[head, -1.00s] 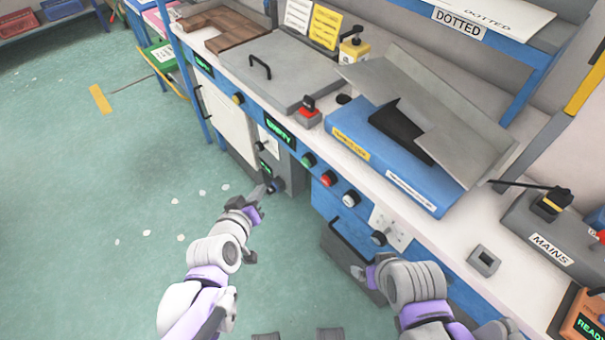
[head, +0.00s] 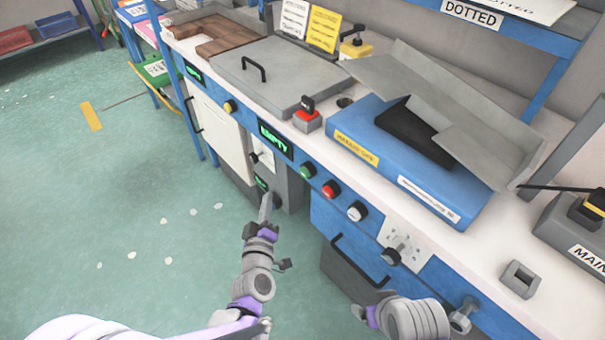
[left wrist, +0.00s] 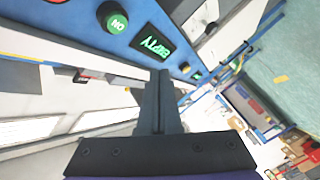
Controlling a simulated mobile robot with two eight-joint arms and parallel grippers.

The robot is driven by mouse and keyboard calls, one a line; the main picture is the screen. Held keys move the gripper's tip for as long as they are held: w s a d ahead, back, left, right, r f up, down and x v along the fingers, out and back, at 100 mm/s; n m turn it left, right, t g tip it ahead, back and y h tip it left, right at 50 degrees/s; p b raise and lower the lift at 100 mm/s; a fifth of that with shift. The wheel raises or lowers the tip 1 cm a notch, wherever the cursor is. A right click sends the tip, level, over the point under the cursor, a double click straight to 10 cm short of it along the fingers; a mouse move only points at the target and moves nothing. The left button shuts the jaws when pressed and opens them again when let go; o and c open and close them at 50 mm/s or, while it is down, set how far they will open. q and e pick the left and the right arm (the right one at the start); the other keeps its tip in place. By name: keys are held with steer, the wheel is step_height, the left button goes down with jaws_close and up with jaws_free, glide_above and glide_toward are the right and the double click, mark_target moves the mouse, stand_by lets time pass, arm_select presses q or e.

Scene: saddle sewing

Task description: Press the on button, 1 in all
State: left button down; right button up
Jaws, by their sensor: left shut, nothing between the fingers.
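The green on button (head: 307,171) sits on the blue front strip of the bench, left of a red button. In the left wrist view the on button (left wrist: 115,21), marked ON, is at the top, up and left of my fingers. My left gripper (head: 266,207) is shut and empty, pointing up in front of the grey cabinet, below and left of the button and apart from it. Its shut fingers also show in the left wrist view (left wrist: 157,85). My right arm is at the bottom right; its gripper (head: 362,314) is only partly visible and its fingers are unclear.
A red button (head: 330,189) and a white button (head: 356,211) follow to the right. A green EMPTY display (head: 275,139) is to the left. A dark drawer handle (head: 358,262) sticks out below. A red-topped switch (head: 307,114) stands on the bench.

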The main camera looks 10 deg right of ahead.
mark_target(305, 172)
arm_select(q)
steer(key=w+d, duration=0.5)
steer(key=d, duration=0.2)
stand_by(0.3)
steer(key=shift+w, duration=0.15)
stand_by(1.8)
steer(key=shift+w+d, duration=0.2)
steer(key=shift+d, duration=0.2)
